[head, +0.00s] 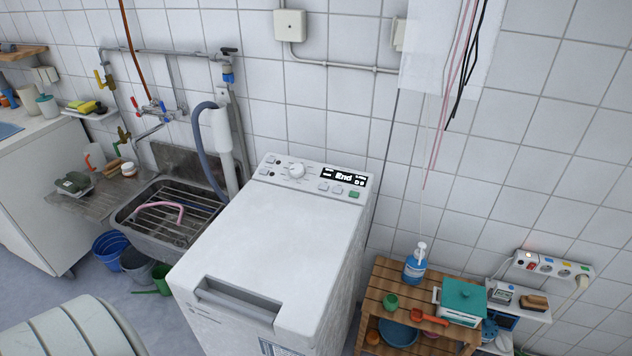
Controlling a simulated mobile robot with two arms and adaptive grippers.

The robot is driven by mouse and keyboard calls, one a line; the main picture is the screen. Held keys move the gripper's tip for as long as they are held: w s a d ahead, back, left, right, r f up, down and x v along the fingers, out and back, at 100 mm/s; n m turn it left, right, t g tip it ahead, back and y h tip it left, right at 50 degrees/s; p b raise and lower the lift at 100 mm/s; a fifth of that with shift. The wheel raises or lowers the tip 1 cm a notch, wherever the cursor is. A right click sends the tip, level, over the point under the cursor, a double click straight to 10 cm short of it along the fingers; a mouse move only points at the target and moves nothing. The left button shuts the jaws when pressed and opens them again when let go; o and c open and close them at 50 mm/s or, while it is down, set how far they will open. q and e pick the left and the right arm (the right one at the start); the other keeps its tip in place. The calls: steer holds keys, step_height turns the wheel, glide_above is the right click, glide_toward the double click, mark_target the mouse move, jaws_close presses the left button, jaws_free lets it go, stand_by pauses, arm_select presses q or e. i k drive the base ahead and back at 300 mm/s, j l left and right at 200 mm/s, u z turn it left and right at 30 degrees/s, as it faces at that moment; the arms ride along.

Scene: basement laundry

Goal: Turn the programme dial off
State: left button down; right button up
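The programme dial (297,171) is a round white knob on the control panel at the back of a white top-loading washing machine (268,240). I cannot tell at this size which mark the dial points to. Right of the dial, a black display (343,177) is lit and reads "End". Several small buttons and a green button (354,194) sit below the display. The machine's lid is shut, with a grey handle at its front edge. Neither of my grippers shows in the head view.
A metal sink (172,214) with a rack stands left of the machine, with buckets (110,247) below. A wooden shelf (387,281) on the right holds a blue soap bottle (414,264) and a teal-lidded box (461,301). The air above the machine is clear.

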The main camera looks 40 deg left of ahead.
mark_target(298, 170)
steer(key=u, duration=1.25)
